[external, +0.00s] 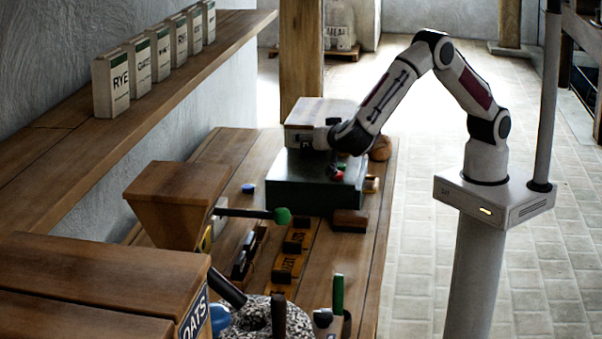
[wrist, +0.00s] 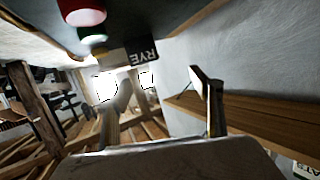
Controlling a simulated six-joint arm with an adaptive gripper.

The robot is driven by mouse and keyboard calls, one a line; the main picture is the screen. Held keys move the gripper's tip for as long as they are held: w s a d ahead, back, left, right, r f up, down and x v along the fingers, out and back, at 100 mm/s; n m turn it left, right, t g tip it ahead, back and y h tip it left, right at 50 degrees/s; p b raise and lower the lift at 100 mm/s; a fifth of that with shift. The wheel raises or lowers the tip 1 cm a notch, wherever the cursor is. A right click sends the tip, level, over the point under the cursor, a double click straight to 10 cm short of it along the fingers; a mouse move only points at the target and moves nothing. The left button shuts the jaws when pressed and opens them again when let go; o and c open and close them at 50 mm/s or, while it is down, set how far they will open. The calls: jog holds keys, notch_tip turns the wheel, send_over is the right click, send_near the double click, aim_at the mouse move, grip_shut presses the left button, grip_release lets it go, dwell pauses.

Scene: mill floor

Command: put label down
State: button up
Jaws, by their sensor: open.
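My gripper (wrist: 162,88) is open in the wrist view, with a finger on each side of an empty gap. The label is not visible there.
A wooden hopper (external: 172,195), lettered blocks (external: 287,266) and a wooden bin marked OATS (external: 95,285) crowd the bench left and front. The bench strip at right (external: 368,235) is fairly clear.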

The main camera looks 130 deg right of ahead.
jog(key=w+a+r+n+t+y, duration=0.1)
jog(key=w+r+n+t, duration=0.4)
jog(key=w+r+t, duration=0.9)
jog(key=s+a+r+n+t+y, duration=0.3)
jog(key=a+r+n+y, duration=0.2)
jog(key=a, duration=0.2)
jog(key=s+a+r+n+t+y, duration=0.25)
jog(key=a+r+n+y, duration=0.2)
jog(key=a, duration=0.25)
jog(key=s+a+f+n+g+y, duration=0.2)
jog(key=s+a+f+n+y, duration=0.15)
jog(key=s, duration=0.55)
jog(key=s+a+f+n+g+y, duration=0.2)
jog(key=s+a, duration=0.3)
jog(key=s, duration=0.3)
jog(key=s+d+f+n+g+h, duration=0.1)
jog(key=s+d+f+g, duration=0.1)
jog(key=s+f, duration=0.4)
jog(key=s+d+f+n+g+h, duration=0.1)
jog(key=s+d+f+g, duration=0.2)
jog(key=s, duration=1.1)
notch_tip(320, 180, down, 3)
jog(key=shift+s+f+g, duration=0.1)
jog(key=shift+s+g, duration=0.25)
jog(key=shift+g, duration=0.1)
